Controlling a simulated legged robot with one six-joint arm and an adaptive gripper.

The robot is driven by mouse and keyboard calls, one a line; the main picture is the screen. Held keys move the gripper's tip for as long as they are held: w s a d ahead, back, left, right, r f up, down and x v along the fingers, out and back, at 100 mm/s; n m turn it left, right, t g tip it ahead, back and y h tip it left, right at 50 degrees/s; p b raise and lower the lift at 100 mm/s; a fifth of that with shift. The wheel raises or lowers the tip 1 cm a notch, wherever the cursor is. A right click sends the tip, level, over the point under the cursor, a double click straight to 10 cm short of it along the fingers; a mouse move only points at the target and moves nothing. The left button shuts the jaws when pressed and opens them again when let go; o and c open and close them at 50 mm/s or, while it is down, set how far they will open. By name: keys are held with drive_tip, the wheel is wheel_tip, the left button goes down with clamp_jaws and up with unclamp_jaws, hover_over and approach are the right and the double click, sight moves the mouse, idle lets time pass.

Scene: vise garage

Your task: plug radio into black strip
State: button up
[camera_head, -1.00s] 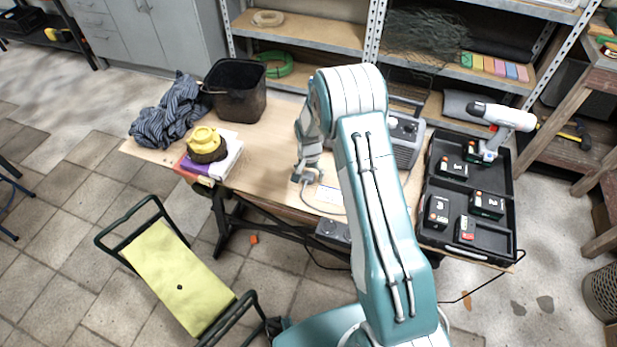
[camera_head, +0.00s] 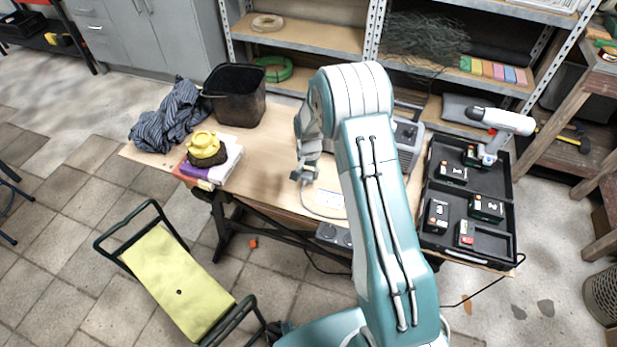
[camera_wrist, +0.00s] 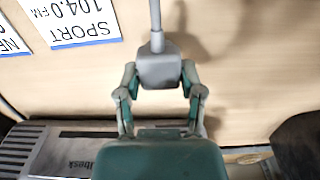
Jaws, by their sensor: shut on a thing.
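My gripper (camera_wrist: 160,88) is shut on a grey plug (camera_wrist: 158,68), with a finger on each side. Its cable runs up in the wrist view. In the head view my gripper (camera_head: 303,175) is over the bench, left of my arm. A dark power strip (camera_head: 328,232) with round sockets is at the bench's front edge, partly hidden by my arm; the plug is apart from it. The grey radio (camera_head: 408,138) stands behind my arm, partly hidden. In the wrist view a vented grey body (camera_wrist: 45,150), seemingly the radio, lies at the lower left.
A black bucket (camera_head: 236,92), blue cloth (camera_head: 166,117) and books with a yellow object (camera_head: 205,146) are on the left. An open black case (camera_head: 490,240) with batteries and a drill (camera_head: 500,125) is on the right. Papers (camera_wrist: 84,20) lie near the plug.

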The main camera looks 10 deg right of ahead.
drive_tip(key=s+a+r, duration=0.4)
drive_tip(key=s+r, duration=0.6)
drive_tip(key=s, duration=0.3)
drive_tip(key=shift+s+a+r, duration=0.15)
drive_tip(key=shift+a, duration=0.05)
